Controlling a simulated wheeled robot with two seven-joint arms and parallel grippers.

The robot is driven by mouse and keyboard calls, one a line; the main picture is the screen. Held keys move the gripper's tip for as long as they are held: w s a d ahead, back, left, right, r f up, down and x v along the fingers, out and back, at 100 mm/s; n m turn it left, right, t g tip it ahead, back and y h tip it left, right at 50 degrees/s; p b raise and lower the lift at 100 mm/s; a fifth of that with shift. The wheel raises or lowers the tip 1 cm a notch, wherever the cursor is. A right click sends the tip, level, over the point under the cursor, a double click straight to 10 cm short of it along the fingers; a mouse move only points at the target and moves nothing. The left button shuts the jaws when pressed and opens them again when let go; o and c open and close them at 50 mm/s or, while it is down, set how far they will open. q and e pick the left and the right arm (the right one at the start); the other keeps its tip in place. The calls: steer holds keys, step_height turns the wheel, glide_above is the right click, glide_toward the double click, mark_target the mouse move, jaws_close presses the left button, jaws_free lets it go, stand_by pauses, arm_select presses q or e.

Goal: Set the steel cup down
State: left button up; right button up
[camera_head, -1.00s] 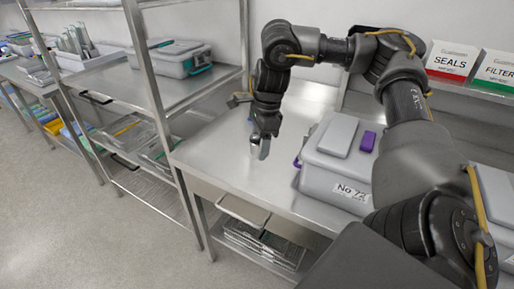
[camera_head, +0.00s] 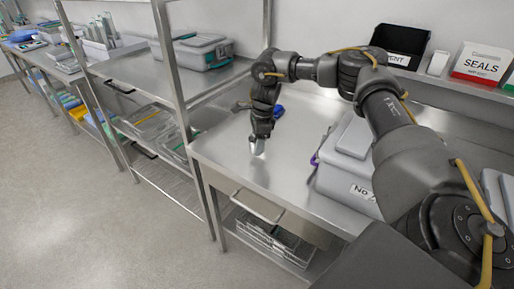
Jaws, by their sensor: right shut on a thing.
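The steel cup (camera_head: 258,148) is a small shiny metal piece below my right gripper (camera_head: 261,136). My right gripper is shut on the cup and hides its upper part. The cup is over the left part of the steel worktable (camera_head: 226,146), close to its surface. I cannot tell whether it touches the table. My left gripper is not in view.
A grey lidded box (camera_head: 340,176) stands to the right on the table, partly behind my arm. A small blue item (camera_head: 279,112) lies behind the gripper. A steel rack (camera_head: 168,62) stands at the left. The table's front left is clear.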

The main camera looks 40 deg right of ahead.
step_height(320, 180, down, 3)
steer(key=shift+r, duration=0.1)
steer(key=shift+f, duration=0.2)
steer(key=o, duration=1)
steer(key=shift+c, duration=0.2)
step_height(320, 180, up, 12)
steer(key=d, duration=0.1)
steer(key=shift+s+d+r, duration=0.2)
steer(key=shift+s, duration=0.25)
